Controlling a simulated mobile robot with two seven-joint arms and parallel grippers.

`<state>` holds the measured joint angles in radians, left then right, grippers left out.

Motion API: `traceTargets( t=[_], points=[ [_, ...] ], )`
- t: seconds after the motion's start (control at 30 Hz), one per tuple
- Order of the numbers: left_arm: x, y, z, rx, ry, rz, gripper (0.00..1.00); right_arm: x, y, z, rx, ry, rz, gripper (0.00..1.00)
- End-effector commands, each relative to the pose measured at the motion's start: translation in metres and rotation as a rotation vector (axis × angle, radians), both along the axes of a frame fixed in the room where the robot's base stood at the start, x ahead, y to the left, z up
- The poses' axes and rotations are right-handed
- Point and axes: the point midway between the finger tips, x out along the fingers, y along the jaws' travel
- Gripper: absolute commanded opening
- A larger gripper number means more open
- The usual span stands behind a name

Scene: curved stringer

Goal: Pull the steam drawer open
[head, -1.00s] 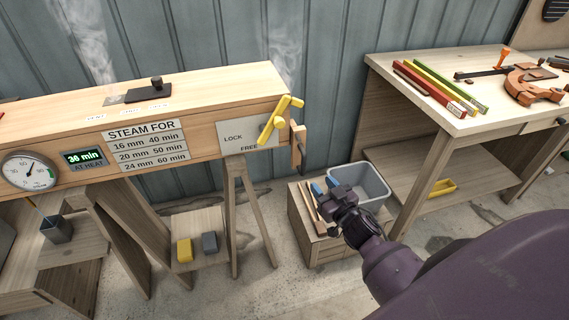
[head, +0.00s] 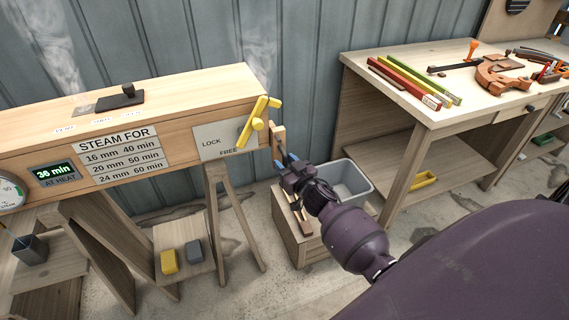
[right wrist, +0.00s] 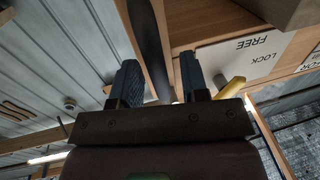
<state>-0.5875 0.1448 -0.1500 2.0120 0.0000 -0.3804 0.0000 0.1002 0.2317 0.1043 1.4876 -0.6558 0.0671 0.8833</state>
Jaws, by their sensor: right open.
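The steam box (head: 180,125) is a long pale wooden box on trestles at left, with a wooden end piece (head: 279,136) at its right end. A yellow lever (head: 258,122) sits on its LOCK/FREE plate (head: 213,142), standing steeply near the plate's right side. My right gripper (head: 286,163) is open at the box's right end, just below the end piece. In the right wrist view, a dark bar (right wrist: 150,45) runs between the blue fingertips of the gripper (right wrist: 160,82); I cannot tell whether they touch it. The gripper hides the handle area in the head view. My left gripper is not in view.
A low wooden cabinet (head: 310,252) and a grey bin (head: 348,180) stand below my right gripper. A workbench (head: 425,118) with coloured bars and clamps stands at right. Steam rises by the corrugated wall (head: 310,60). Yellow and grey blocks lie on a lower shelf.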

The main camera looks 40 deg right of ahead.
Motion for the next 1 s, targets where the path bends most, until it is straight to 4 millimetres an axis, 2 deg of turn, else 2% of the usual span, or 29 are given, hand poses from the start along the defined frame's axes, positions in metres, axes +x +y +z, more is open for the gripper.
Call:
traceTargets(
  t=[0.37, 0.6, 0.63, 0.87, 1.0],
  points=[
    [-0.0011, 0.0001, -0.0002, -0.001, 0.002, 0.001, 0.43, 0.0037, -0.0005, 0.0001, -0.001, 0.000, -0.001, 0.40],
    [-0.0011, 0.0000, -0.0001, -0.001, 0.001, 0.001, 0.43, 0.0036, -0.0005, 0.0001, -0.001, 0.000, 0.000, 0.03],
    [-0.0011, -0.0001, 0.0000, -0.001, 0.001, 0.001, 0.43, 0.0036, -0.0005, 0.0001, -0.001, 0.000, 0.000, 0.00],
    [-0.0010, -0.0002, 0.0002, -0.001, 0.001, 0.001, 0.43, 0.0034, -0.0007, 0.0001, -0.001, 0.000, 0.000, 0.00],
    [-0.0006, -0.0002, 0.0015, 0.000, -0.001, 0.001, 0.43, 0.0019, -0.0074, 0.0006, -0.001, 0.000, -0.001, 0.00]
  ],
)
